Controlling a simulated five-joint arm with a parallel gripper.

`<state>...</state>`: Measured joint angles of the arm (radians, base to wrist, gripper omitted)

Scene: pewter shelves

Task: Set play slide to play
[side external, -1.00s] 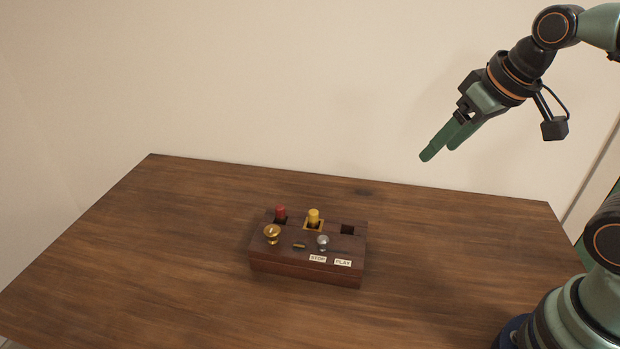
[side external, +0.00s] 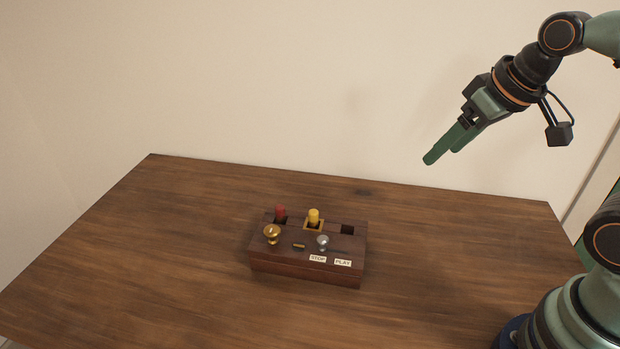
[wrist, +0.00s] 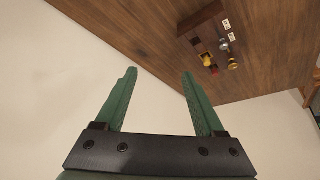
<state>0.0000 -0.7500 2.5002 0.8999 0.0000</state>
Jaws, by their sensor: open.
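A dark wooden box (side external: 305,272) stands on the table with STOP (side external: 318,259) and PLAY (side external: 343,263) labels on its top near the front edge. A silver knob (side external: 323,241), which looks like the play slide, stands behind the STOP label, left of PLAY. It also shows in the wrist view (wrist: 224,46). My gripper (side external: 440,150) is open and empty, high above the table, to the right of and well apart from the box. In the wrist view its two green fingers (wrist: 158,75) are spread.
The box also bears a brass knob (side external: 271,233), a red peg (side external: 280,212), a yellow peg (side external: 314,216) and an empty square hole (side external: 347,229). The wooden table (side external: 150,240) around the box is clear. A pale wall (side external: 250,80) rises behind it.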

